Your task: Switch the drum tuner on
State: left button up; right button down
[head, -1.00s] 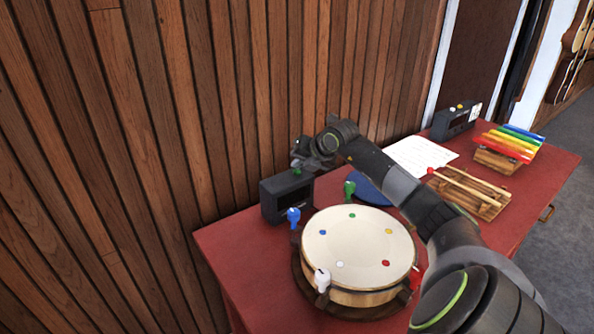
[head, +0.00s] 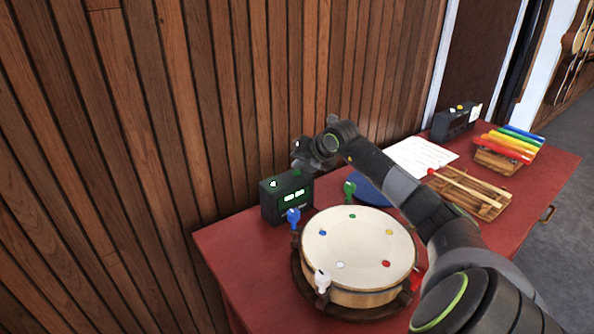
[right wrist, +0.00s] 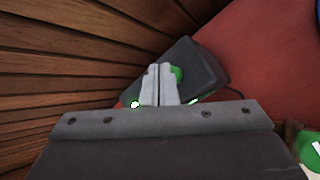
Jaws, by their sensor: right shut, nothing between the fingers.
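The drum tuner (head: 287,197) is a dark box at the back left of the red table, next to the drum. Its front display glows green, and a small light shows on its top left. In the right wrist view the tuner (right wrist: 206,75) lies under my fingertips, with a green button (right wrist: 177,75) on its top partly hidden behind them. My right gripper (head: 298,152) is above the tuner; it also shows in the right wrist view (right wrist: 158,84), shut and empty. From the head it looks slightly above the top, apart from the button. My left gripper is not in view.
The round drum (head: 358,247) with colored dots and colored pegs stands in front of the tuner. A wood-plank wall is behind.

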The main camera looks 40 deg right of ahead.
jog(key=shift+r, duration=0.1)
notch_tip(320, 180, up, 6)
jog(key=p, duration=0.3)
dwell(0.3)
dwell(0.4)
